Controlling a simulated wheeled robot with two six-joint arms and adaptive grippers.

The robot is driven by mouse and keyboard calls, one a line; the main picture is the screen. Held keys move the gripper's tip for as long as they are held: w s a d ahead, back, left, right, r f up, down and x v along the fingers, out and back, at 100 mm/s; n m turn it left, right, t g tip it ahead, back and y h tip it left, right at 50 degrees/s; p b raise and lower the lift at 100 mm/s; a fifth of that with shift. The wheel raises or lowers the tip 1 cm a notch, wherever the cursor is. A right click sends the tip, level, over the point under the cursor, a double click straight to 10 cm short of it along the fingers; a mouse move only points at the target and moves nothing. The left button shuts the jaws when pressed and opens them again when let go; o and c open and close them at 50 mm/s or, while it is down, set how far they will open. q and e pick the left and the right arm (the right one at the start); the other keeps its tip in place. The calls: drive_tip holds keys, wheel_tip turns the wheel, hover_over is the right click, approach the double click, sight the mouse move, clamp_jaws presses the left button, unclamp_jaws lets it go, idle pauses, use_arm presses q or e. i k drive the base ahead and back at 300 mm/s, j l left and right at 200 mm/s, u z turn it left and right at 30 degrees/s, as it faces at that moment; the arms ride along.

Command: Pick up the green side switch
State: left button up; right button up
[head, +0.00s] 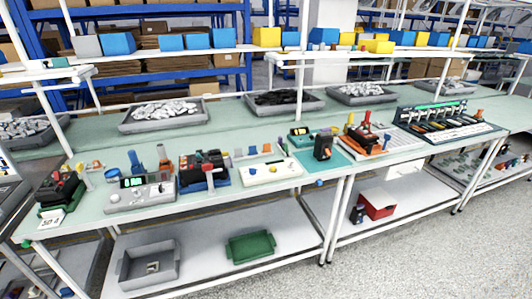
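I cannot single out a green side switch with certainty at this distance. A dark switch-like device with red parts (62,187) sits on a green base at the left end of the green-topped bench (100,215). A larger black device with red parts (204,168) sits on a blue base further right. A small black device (322,148) stands upright at a teal mat (338,160), next to a green and orange unit (299,134). Neither of my grippers is in view.
A grey display unit (140,194), a white panel with buttons (268,171) and a red device (368,136) stand along the bench. Grey trays of parts (163,122) line the back. A green bin (250,246) and a grey bin (148,266) are on the lower shelf.

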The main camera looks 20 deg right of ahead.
sight(285, 150)
drive_tip(key=i+j+z, duration=0.15)
drive_tip(key=i, duration=0.95)
